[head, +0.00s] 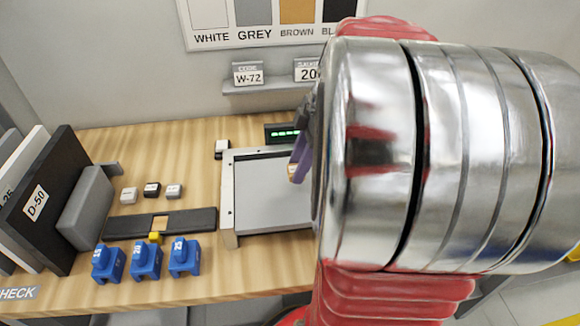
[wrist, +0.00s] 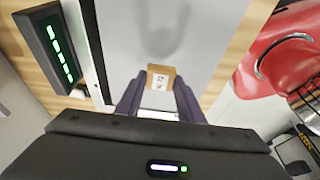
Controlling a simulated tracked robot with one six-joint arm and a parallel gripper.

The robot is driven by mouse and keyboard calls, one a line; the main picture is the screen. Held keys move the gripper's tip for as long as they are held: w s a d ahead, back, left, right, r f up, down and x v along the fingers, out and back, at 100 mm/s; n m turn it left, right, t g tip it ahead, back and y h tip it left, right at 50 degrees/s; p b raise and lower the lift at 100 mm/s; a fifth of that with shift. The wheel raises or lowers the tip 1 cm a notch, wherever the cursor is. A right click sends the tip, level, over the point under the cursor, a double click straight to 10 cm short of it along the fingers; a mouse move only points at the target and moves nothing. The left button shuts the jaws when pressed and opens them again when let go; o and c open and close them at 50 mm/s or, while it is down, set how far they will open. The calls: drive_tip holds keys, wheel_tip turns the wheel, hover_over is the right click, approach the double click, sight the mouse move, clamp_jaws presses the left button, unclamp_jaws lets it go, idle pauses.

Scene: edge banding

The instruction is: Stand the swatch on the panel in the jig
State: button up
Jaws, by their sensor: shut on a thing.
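The swatch (wrist: 160,77) is a small brown block with a white label, held between the purple fingers of my gripper (wrist: 157,88). In the head view a sliver of its brown shows beside a purple finger (head: 302,152); my arm hides the rest. The jig (head: 228,200) is a pale metal frame on the wooden bench. The grey panel (head: 268,198) lies flat in it, its right side hidden by my arm. My gripper is over the panel in the wrist view; I cannot tell whether the swatch touches it.
White, black and grey swatches (head: 151,189) stand left of the jig. Nearer are a dark strip holder (head: 120,226) and blue numbered blocks (head: 146,261). Dark and white boards (head: 62,170) lean at far left. A green-lit display (wrist: 60,52) stands beside the jig.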

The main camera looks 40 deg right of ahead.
drive_tip(key=shift+f, duration=1.85)
drive_tip(key=shift+f, duration=0.1)
drive_tip(key=o, duration=1)
drive_tip(key=v, duration=1.2)
drive_tip(key=shift+w+a, duration=0.1)
